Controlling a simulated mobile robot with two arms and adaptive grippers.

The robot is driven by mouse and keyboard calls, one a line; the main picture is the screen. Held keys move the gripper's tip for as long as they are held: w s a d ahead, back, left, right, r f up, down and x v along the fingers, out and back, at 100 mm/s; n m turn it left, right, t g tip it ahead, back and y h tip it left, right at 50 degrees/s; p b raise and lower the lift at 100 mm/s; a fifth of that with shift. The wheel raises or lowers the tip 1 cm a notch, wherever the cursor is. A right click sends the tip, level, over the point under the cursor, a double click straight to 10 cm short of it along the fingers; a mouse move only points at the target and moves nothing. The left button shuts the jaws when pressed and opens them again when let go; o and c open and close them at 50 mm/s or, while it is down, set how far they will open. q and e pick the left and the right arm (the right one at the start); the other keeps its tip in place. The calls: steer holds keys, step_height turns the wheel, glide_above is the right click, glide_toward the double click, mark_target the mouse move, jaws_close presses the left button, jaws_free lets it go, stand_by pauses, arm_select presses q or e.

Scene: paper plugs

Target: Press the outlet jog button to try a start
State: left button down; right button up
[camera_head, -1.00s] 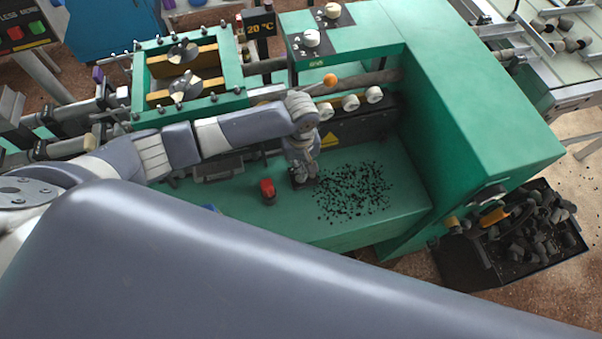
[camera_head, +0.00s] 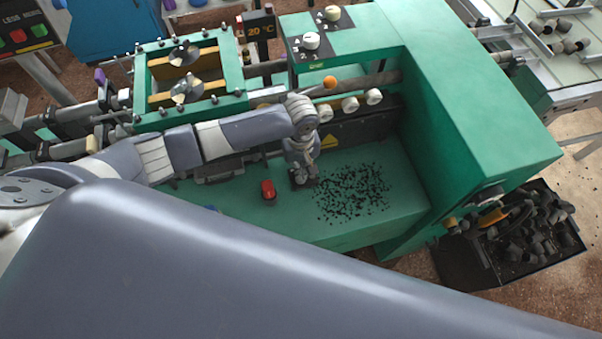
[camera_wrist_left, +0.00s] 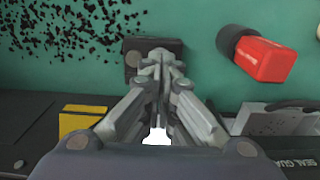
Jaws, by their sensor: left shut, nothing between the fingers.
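My left gripper (camera_head: 302,178) reaches down to the green machine deck (camera_head: 240,215). In the left wrist view its fingers (camera_wrist_left: 162,62) are together with nothing between them. Their tips are over a small dark box (camera_wrist_left: 131,45) with a round grey button (camera_wrist_left: 133,59), which may be the jog button. The fingers hide part of the box, and I cannot tell whether they touch it. A red-topped part with a black base (camera_head: 268,190) stands to the left in the head view; it also shows in the left wrist view (camera_wrist_left: 265,58). My right gripper is not in view.
Black crumbs (camera_head: 353,193) lie right of the gripper. A bin of dark plugs (camera_head: 448,262) stands at the right. A yellow label (camera_wrist_left: 80,119) is near the fingers.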

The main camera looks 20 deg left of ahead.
arm_select(q)
steer(key=shift+f, duration=0.1)
steer(key=shift+f+b, duration=0.55)
steer(key=shift+f, duration=0.7)
steer(key=shift+p, duration=0.45)
stand_by(0.6)
steer(key=shift+r+p, duration=1.4)
steer(key=shift+p, duration=0.15)
steer(key=shift+r+p, duration=0.75)
steer(key=shift+r, duration=0.7)
